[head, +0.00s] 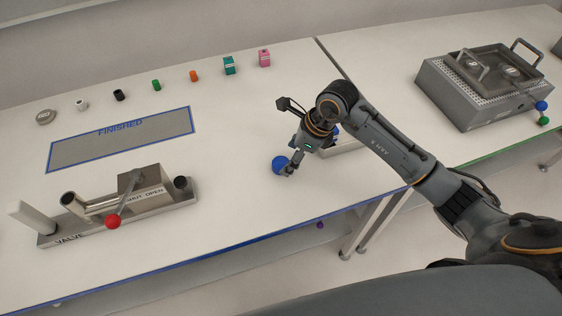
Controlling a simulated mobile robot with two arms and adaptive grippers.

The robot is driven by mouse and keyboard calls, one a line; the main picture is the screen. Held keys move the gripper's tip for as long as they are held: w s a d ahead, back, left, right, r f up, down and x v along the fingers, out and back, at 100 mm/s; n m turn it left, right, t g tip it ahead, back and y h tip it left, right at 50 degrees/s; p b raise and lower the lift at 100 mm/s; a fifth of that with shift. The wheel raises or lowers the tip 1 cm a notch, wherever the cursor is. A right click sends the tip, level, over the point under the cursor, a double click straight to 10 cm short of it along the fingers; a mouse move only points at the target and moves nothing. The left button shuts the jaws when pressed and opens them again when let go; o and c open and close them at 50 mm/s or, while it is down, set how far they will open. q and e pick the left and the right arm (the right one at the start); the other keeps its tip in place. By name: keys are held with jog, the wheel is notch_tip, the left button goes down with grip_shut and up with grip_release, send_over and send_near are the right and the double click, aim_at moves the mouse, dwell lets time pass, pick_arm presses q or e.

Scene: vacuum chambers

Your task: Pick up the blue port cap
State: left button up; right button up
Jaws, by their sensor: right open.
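A round blue piece, which looks like the blue port cap (279,164), shows on the white table near its middle. My right gripper (288,170) is over the table at its right side, pointing down, with its jaws open. The fingers overlap the right edge of the blue piece in the picture. I cannot tell whether they touch it. Another bit of blue shows behind my right wrist, mostly hidden. My left gripper is not in view.
A valve fixture (130,205) with a red-knobbed lever stands at the left. Behind it lies a mat marked FINISHED (120,142). Several small coloured parts line the back. A grey box (480,90) with handles stands on the right table. A pale block sits partly behind my right wrist.

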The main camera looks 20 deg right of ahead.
aim_at(282, 163)
jog(key=shift+w+p+x, duration=0.2)
jog(key=shift+p+x, duration=0.1)
jog(key=shift+x, duration=1.65)
jog(key=shift+r, duration=0.1)
jog(key=c, duration=0.9)
jog(key=shift+r, duration=0.15)
